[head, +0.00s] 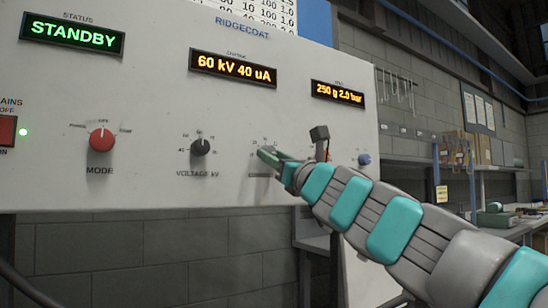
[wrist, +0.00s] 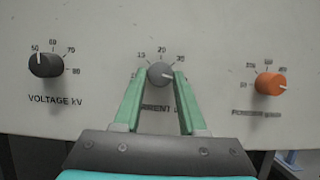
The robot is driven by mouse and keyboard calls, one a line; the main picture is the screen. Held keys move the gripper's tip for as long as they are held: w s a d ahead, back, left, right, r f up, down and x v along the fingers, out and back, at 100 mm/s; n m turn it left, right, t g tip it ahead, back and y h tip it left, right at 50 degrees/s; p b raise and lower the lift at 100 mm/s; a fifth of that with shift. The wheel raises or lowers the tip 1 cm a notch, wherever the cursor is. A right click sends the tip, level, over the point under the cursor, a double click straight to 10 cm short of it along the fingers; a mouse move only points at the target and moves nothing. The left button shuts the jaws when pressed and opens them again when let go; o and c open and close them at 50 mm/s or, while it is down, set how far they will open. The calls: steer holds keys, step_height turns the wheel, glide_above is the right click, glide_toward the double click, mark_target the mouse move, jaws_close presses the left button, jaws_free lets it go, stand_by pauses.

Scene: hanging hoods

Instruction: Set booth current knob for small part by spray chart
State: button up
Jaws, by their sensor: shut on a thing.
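My gripper (head: 270,156) is at the control panel, its green fingers on either side of the grey current knob (wrist: 160,73), shut on it. In the wrist view the knob's scale shows 10, 20 and 30 above it. Its white pointer mark points right, toward the right finger. The fingers partly cover the label and lower scale. In the head view my gripper hides the knob. The charge display (head: 233,69) reads 60 kV 40 uA. The spray chart (head: 262,12) is above the panel, only its lower rows in view.
The black voltage knob (head: 200,147) is left of my gripper, and the red mode knob (head: 101,139) farther left. An orange powder knob (wrist: 270,83) is to the right. The status display (head: 72,35) reads STANDBY. The feed display (head: 338,93) reads 250 g 2.0 bar.

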jaws_close()
